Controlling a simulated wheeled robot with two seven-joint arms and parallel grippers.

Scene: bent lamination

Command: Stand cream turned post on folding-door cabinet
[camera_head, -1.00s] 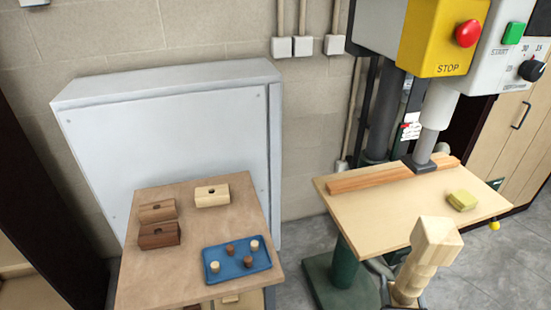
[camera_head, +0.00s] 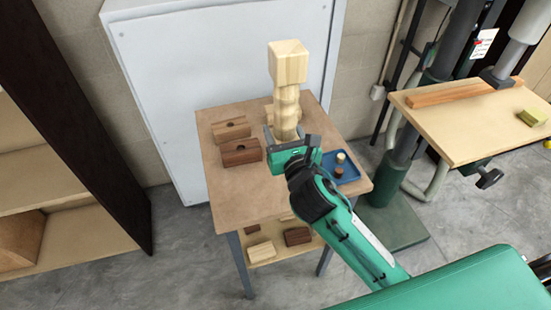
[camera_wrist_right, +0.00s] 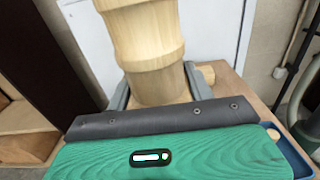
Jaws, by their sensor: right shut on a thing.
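The cream turned post (camera_head: 287,95) is pale wood with a square block at the top and a rounded turned part below. It is upright, with a slight tilt, over the small brown table (camera_head: 228,195). My right gripper (camera_head: 285,140) is shut around its lower part. In the right wrist view the post (camera_wrist_right: 150,45) stands between the two fingers (camera_wrist_right: 158,92), and its top is cut off. Its lower end is hidden. A dark-framed unit with tan shelves (camera_head: 55,195) stands open at the left; I cannot tell if it is the folding-door cabinet. My left gripper is not in view.
Two brown blocks (camera_head: 238,152) and a blue tray (camera_head: 350,175) with small pegs lie on the table. A grey metal cabinet (camera_head: 165,85) stands behind it. The drill-press table (camera_head: 465,130) is at right. Grey floor (camera_head: 180,255) is free between the shelves and the table.

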